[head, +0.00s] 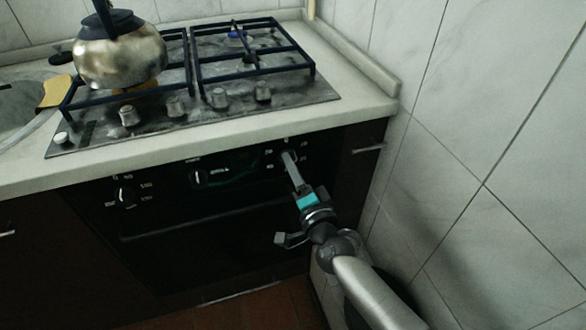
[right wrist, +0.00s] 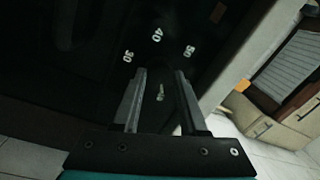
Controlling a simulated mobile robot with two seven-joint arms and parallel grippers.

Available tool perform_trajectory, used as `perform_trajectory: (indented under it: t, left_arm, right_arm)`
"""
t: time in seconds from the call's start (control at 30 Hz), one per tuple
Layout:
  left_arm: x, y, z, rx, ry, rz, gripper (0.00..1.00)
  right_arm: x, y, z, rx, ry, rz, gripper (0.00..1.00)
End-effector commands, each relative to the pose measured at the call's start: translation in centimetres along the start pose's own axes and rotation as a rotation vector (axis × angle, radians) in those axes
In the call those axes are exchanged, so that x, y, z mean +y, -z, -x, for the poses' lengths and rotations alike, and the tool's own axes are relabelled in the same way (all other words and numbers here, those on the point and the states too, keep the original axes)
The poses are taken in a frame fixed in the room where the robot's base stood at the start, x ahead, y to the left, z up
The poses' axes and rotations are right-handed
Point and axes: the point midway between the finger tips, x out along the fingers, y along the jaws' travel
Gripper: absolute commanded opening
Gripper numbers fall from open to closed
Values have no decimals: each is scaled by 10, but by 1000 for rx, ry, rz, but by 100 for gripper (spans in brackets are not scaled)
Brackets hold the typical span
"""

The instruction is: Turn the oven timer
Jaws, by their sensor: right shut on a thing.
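The oven (head: 200,235) has a black front with a row of dark knobs under the counter. The oven timer is the rightmost knob, with white numbers around it; the fingers mostly hide it in the head view. My left gripper is out of view.
A gas hob (head: 200,118) with a metal kettle (head: 120,60) is on the counter (head: 350,108) above. A tiled wall (head: 500,150) stands close to my right arm.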

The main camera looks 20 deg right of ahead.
Motion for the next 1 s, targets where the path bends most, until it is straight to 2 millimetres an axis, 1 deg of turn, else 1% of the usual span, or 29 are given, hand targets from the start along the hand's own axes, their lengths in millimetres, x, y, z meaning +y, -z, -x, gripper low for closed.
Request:
perform_trajectory:
  t: [0.23, 0.67, 0.7, 0.93, 0.97, 1.0]
  left_arm:
    - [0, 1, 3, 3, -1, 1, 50]
    - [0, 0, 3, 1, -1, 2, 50]
    - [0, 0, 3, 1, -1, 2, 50]
    - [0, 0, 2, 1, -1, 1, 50]
    - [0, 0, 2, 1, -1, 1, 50]
    - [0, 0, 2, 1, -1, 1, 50]
  right_arm:
    - [0, -1, 0, 4, 1, -61, 0]
    - [0, -1, 0, 4, 1, -70, 0]
    - [0, -1, 0, 4, 1, -70, 43]
    - [0, 0, 0, 5, 1, -69, 69]
    - [0, 0, 0, 5, 1, -69, 72]
    - [0, 0, 0, 5, 1, -69, 72]
